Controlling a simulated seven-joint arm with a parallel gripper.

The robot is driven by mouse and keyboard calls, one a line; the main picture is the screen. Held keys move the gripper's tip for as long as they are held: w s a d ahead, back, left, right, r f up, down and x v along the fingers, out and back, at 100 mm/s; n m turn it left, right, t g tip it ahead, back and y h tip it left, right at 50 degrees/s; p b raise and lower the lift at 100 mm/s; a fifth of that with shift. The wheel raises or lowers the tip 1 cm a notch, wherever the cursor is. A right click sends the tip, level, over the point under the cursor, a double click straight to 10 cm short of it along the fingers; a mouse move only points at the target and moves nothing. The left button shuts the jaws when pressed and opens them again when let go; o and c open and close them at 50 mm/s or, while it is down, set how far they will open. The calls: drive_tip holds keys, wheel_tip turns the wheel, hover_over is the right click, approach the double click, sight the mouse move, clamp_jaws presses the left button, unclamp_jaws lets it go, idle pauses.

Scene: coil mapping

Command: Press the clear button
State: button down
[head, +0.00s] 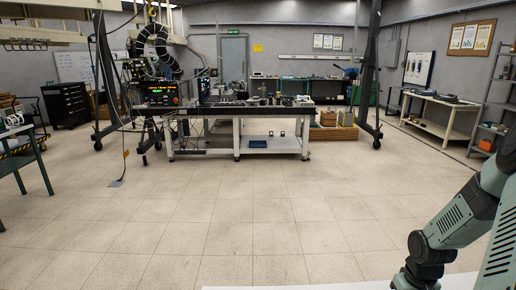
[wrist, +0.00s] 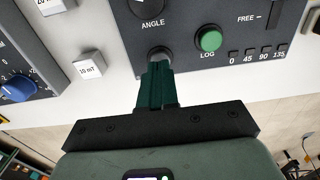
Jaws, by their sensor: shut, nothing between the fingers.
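My gripper (wrist: 157,66) is shut and empty in the wrist view, its two green fingers together. The fingertips are right at a grey round button (wrist: 160,52) on a dark panel (wrist: 183,22); I cannot tell whether they touch it. The fingers cover its lower part, and no label for it shows. No label reading clear is legible. A green button (wrist: 208,40) marked LOG sits just right of it. A black knob (wrist: 150,7) marked ANGLE is above. In the head view my arm is at the lower right, and the gripper is out of sight.
In the wrist view, a second panel with a blue knob (wrist: 18,88) is at left, and a white block (wrist: 89,66) marked 10 mT lies between the panels. The head view shows a long equipment bench (head: 270,145) at the back and clear tiled floor (head: 250,205) before it.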

drive_tip(key=shift+r, duration=2.5)
